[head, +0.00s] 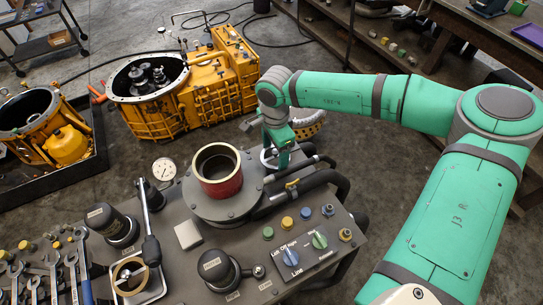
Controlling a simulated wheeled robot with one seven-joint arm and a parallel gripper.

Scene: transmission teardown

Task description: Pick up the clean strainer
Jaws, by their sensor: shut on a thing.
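My gripper (276,156) points down at the right side of the round flange on the grey bench unit, just right of the red-and-brass cylinder. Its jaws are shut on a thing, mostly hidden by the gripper. A pale curved rim (267,155) shows at the jaws; it appears to be the clean strainer, but its mesh cannot be made out. A yellowish ring with a row of holes (312,126) shows behind my gripper, partly covered by the arm; I cannot tell whether it is a strainer.
The red-and-brass cylinder (218,176) stands upright on the bench unit (188,262). Black hoses (313,184) run along its right side. A gauge (164,169), dark knobs and a switch panel surround it.

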